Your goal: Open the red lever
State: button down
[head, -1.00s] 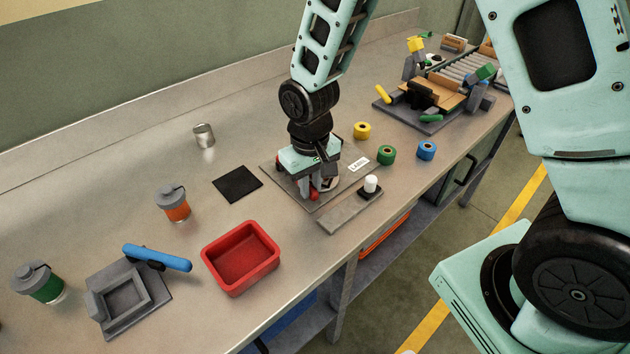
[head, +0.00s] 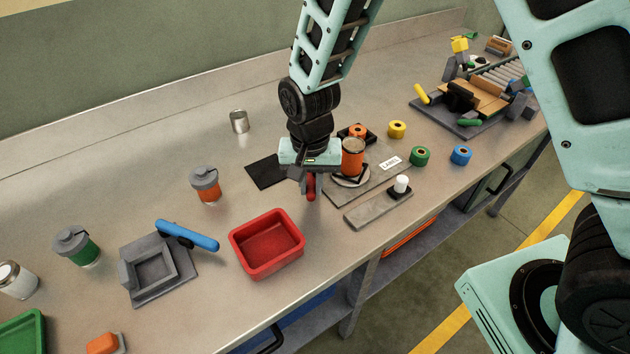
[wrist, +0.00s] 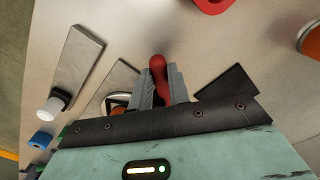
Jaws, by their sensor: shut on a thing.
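The red lever (head: 311,188) shows as a red handle at the left end of the grey plate (head: 371,181) with the white label. My gripper (head: 309,184) points down over it and is shut on it. In the wrist view the red lever (wrist: 158,76) sits between the two grey fingers (wrist: 160,88), its rounded end sticking out past them. An orange can (head: 352,157) stands upright on a round base on the plate, just right of my gripper. The lever's joint with the plate is hidden by my gripper.
A red tray (head: 267,244) lies at front left of my gripper, and a black mat (head: 265,172) behind left. A grey strip with a white knob (head: 401,184) lies at front right. Yellow (head: 397,129), green (head: 420,156) and blue (head: 461,155) rolls stand to the right.

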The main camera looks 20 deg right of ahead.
jog(key=shift+w+a+r, duration=0.1)
jog(key=shift+w, duration=0.05)
jog(key=c, duration=1.3)
grip_release()
notch_tip(320, 180, up, 17)
jog(key=shift+r+b, duration=0.2)
jog(key=shift+b, duration=0.7)
jog(key=s+f+n, duration=0.1)
jog(key=s+n, duration=0.2)
jog(key=s, duration=0.4)
jog(key=s+d+f+n, duration=0.1)
jog(key=s+n, duration=0.3)
jog(key=s, duration=0.3)
jog(key=s+d+f+n, duration=0.1)
jog(key=s+n, duration=0.3)
jog(key=s, duration=0.3)
jog(key=shift+f+y, duration=0.2)
jog(key=shift+y, duration=0.1)
